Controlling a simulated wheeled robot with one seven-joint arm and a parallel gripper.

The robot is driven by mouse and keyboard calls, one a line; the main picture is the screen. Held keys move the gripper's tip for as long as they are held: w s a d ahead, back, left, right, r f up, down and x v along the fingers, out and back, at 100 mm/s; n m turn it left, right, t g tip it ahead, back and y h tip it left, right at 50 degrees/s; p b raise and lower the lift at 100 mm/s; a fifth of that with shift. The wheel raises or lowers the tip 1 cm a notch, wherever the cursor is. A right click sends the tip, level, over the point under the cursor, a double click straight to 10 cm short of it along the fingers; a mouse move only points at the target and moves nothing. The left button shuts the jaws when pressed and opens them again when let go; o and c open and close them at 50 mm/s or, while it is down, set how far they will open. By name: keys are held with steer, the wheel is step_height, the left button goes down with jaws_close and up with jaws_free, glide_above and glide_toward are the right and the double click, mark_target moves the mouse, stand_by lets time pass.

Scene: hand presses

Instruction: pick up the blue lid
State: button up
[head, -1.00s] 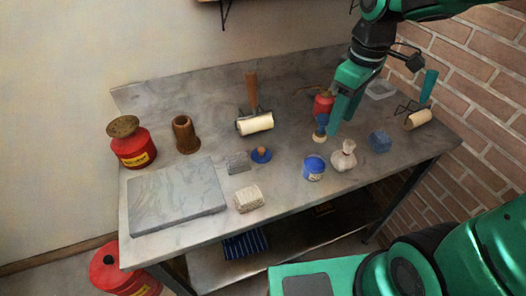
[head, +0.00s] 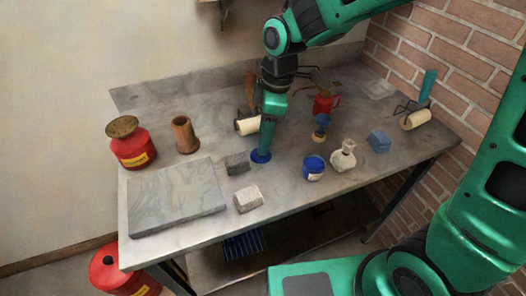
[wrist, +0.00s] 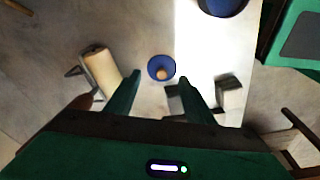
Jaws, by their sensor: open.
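The blue lid (head: 260,158) is a small flat blue disc on the grey worktop (head: 290,190). In the wrist view the blue lid (wrist: 155,64) shows whole, with a tan knob near its middle. My gripper (head: 264,148) reaches down over the lid, and its fingers hide the knob in the head view. In the wrist view my gripper (wrist: 159,76) is open and empty, with one finger to each side of the lid in the picture. I cannot tell exactly how high the fingertips are above the lid.
A grey block (head: 237,163) sits close left of the lid, and a roller (head: 246,127) lies just behind it. A pale block (head: 248,199) and a blue tin (head: 313,168) stand nearer the front. A stone slab (head: 178,197) lies left.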

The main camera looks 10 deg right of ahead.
steer(key=f, duration=0.4)
steer(key=shift+a+f, duration=0.1)
steer(key=shift+a, duration=0.2)
steer(key=c, duration=1.1)
steer(key=shift+c, duration=0.2)
